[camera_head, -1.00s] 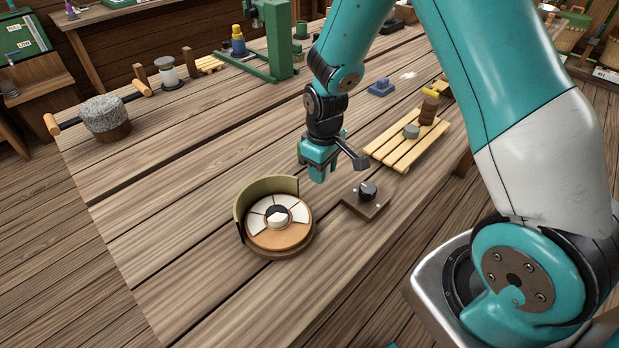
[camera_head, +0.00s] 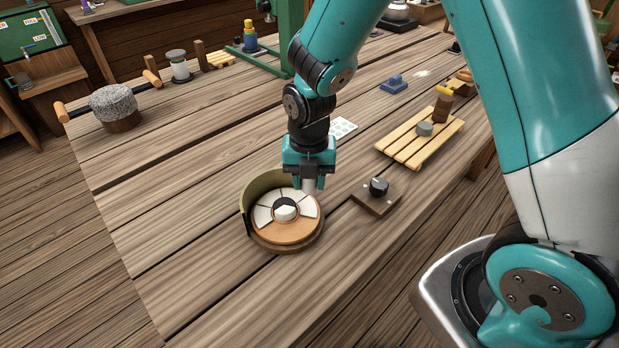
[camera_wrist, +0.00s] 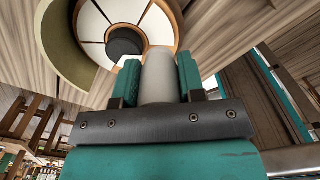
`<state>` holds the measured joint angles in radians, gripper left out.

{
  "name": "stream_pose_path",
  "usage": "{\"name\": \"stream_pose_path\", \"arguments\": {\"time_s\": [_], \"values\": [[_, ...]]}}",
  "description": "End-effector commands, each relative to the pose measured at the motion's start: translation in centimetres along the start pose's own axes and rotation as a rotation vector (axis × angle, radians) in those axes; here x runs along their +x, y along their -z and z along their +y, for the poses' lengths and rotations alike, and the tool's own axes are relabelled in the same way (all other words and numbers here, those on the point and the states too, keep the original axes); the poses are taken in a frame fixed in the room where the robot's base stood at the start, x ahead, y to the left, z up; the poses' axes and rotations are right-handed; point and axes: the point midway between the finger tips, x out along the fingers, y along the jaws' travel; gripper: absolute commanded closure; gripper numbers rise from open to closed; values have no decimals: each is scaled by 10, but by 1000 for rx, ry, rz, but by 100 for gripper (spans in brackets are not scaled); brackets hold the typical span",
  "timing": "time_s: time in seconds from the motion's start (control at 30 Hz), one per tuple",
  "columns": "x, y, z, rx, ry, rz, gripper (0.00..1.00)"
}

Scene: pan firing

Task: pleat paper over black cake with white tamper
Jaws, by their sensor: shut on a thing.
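My gripper (camera_head: 309,184) is shut on a pale grey-white cylinder, the white tamper (camera_head: 308,187), which also stands between the teal fingers in the wrist view (camera_wrist: 159,76). It hangs just beyond the right rear edge of a round wooden stand (camera_head: 290,247). White paper segments (camera_head: 263,215) fan out on the stand around the black cake (camera_head: 284,203), which shows as a dark round in the wrist view (camera_wrist: 124,40). A white piece (camera_head: 286,213) shows at the cake's front. The tamper's lower end is hard to make out, and I see no contact with the paper.
An olive curved wall (camera_head: 252,200) rises along the stand's left and back. A dark knob on a wooden block (camera_head: 379,187) sits close on the right. A slatted rack (camera_head: 408,152) lies farther right. The bench in front of the stand is clear.

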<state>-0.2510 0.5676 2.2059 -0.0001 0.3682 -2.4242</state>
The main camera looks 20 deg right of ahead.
Motion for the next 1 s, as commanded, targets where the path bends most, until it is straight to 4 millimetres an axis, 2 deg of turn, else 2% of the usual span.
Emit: {"name": "stream_pose_path", "arguments": {"time_s": [0.3,0.6,1.0], "values": [[24,2,9,2,0,0,87],[24,9,34,2,0,0,87],[25,10,39,5,0,0,87]]}}
